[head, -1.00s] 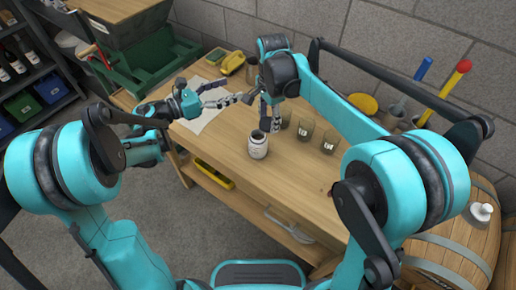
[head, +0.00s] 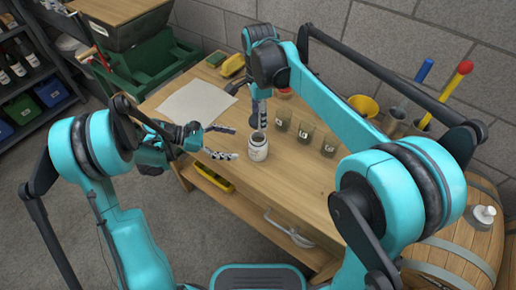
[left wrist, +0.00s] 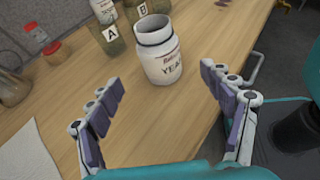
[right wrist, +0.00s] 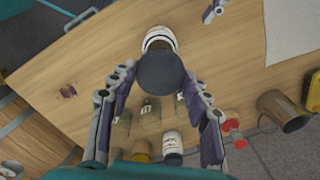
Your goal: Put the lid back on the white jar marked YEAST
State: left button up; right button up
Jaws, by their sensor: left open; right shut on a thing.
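The white YEAST jar (head: 257,150) stands upright on the wooden bench; its mouth shows open in the left wrist view (left wrist: 160,62). My right gripper (head: 262,118) is above and behind the jar. In the right wrist view it is shut on a dark round lid (right wrist: 160,72), which overlaps part of the jar (right wrist: 160,42) from that angle. My left gripper (head: 234,144) is open and empty, just left of the jar in the head view. In the left wrist view its spread fingers (left wrist: 162,78) face the jar, apart from it.
Several lettered glass containers, among them one marked A (left wrist: 112,38), stand beside the jar. A white paper sheet (head: 196,102) lies at the bench's left. A yellow funnel (head: 363,105) is at the back right. The bench front right of the jar is clear.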

pick_arm(q)
jog(key=x, duration=1)
jog(key=c, duration=1.8)
pick_arm(e)
send_over(259, 133)
jog(key=s, duration=0.2)
jog(key=shift+s+f, duration=0.1)
jog(key=shift+f, duration=2.4)
jog(key=shift+f, duration=0.1)
jog(key=shift+f, duration=0.8)
pick_arm(q)
grip_shut()
pick_arm(e)
jog(key=shift+f, duration=0.55)
